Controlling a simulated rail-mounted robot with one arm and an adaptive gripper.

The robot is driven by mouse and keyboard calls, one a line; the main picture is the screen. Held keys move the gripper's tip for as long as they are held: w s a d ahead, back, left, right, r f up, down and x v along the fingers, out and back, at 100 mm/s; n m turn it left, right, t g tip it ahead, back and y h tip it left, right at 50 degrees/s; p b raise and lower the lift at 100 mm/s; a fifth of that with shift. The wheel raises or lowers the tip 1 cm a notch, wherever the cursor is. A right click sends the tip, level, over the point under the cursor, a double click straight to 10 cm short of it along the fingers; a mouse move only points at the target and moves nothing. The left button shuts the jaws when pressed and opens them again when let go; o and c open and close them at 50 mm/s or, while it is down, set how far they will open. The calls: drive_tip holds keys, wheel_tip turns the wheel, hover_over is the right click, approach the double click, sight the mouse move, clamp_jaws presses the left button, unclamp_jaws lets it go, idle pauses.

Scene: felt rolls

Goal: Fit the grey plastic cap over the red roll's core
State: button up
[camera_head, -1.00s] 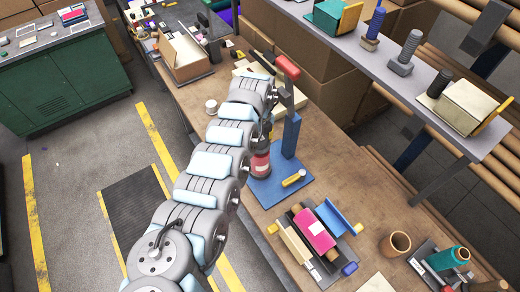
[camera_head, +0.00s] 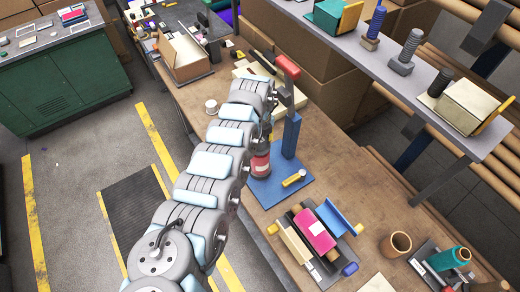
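A pinkish-red roll (camera_head: 315,230) with a white label lies on its side in a dark cradle on the wooden bench, beside a blue angled plate (camera_head: 340,216). A second red cylinder (camera_head: 261,163) with a white label stands upright on the blue base of a press, under my arm's end. I cannot tell which of these is the red roll, and no core end shows clearly. My gripper (camera_head: 264,128) is small and dark at the arm's end, just above the upright cylinder. Its fingers are mostly hidden, so I cannot tell whether it holds anything. I cannot make out the grey cap.
A blue press post with a red handle (camera_head: 288,67) stands right of my arm's end. A grey shelf (camera_head: 395,72) with spools overhangs the far side. Bare wood (camera_head: 345,165) lies right of the press.

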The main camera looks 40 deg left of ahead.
sight(260, 138)
drive_tip(key=shift+f+b, duration=0.5)
drive_tip(key=shift+f, duration=0.45)
idle(1.0)
drive_tip(key=o, duration=1.3)
drive_tip(key=shift+r, duration=0.1)
wheel_tip(260, 138, up, 12)
drive_tip(key=shift+f, duration=0.1)
drive_tip(key=shift+d, duration=0.1)
